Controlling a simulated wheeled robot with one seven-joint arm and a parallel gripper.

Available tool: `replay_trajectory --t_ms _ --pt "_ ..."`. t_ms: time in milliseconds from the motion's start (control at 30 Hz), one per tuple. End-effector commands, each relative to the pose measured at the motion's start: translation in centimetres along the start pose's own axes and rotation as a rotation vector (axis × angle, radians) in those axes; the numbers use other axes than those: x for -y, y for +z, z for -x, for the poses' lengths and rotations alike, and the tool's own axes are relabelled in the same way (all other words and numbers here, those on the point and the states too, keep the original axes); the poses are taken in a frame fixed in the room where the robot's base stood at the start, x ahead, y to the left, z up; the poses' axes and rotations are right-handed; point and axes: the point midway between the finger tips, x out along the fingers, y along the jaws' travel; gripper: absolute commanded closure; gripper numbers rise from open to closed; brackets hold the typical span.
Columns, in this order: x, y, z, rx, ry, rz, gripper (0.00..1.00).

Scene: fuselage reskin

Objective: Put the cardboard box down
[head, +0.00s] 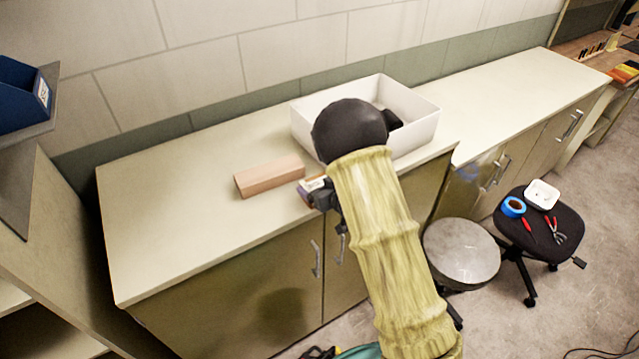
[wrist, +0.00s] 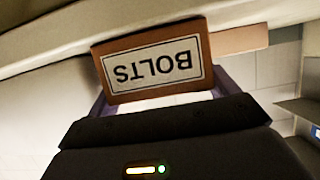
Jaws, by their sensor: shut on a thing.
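The cardboard box (wrist: 205,51) is small and brown, with a white label that reads BOLTS upside down in the wrist view. My gripper (head: 309,189) is shut on it, with a purple finger on either side. In the head view the gripper is at the front edge of the pale counter (head: 190,235), mostly behind my own wrist and sleeve. Only a bit of the box's label (head: 315,183) shows there. I cannot tell whether the box touches the counter.
A pinkish-brown block (head: 268,177) lies on the counter just left of my gripper. A white open bin (head: 420,128) stands behind my arm. The counter's left part is clear. A round stool (head: 462,250) and a black chair (head: 545,225) with tools stand on the floor at right.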

Motion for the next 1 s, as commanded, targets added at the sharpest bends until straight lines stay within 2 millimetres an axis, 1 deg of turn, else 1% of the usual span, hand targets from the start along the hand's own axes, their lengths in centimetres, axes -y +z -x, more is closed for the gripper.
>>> replay_trajectory --t_ms 133,233,267,300,333,667,767,867,1000 --pt "0.0 -0.1 0.0 -0.003 0.0 0.001 0.51" --pt "-0.1 0.2 -0.1 -0.003 0.001 0.0 0.51" --pt "0.0 0.2 -0.1 0.0 0.001 0.0 0.1" --pt "0.0 0.2 -0.1 0.001 0.001 0.0 0.02" --pt "0.0 0.2 -0.1 0.001 0.001 0.0 0.0" --pt "0.0 -0.1 0.1 0.001 0.0 0.0 0.0" --pt "-0.1 0.0 1.0 -0.001 0.002 0.0 0.0" --pt "-0.1 0.1 2.4 0.0 0.003 -0.001 0.0" --pt "-0.1 0.1 4.7 -0.001 0.003 -0.001 0.0"
